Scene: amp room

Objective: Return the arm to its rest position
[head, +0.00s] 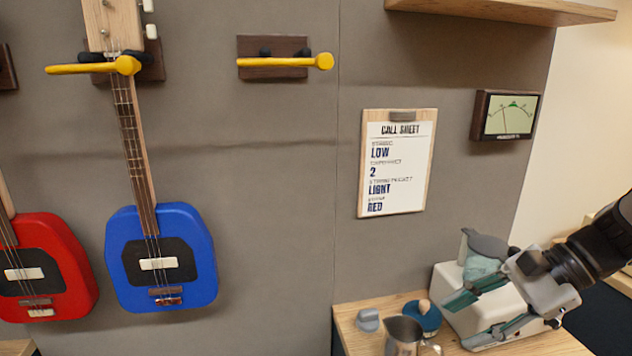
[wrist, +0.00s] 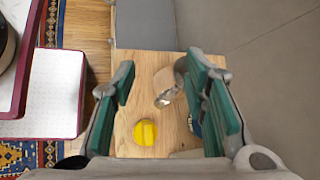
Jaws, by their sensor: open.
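My gripper (head: 460,322) is at the lower right of the head view. Its two green-padded fingers are spread apart with nothing between them. It is raised in front of a white box-shaped appliance (head: 447,279) and to the right of a metal pitcher (head: 403,338). My arm comes in from the right edge, reaching left and down. In the wrist view the open fingers (wrist: 160,82) frame a wooden tabletop (wrist: 152,63), with a shiny metal object and a yellow round object (wrist: 145,132) seen between them.
The wooden counter (head: 345,318) holds a grey knob-like piece (head: 368,320) and a blue round item (head: 425,318). Blue (head: 190,250) and red (head: 60,255) guitars hang on the wall left of an empty yellow-armed hanger (head: 285,63). A call sheet (head: 397,165), meter (head: 506,114) and shelf (head: 500,10) are at right.

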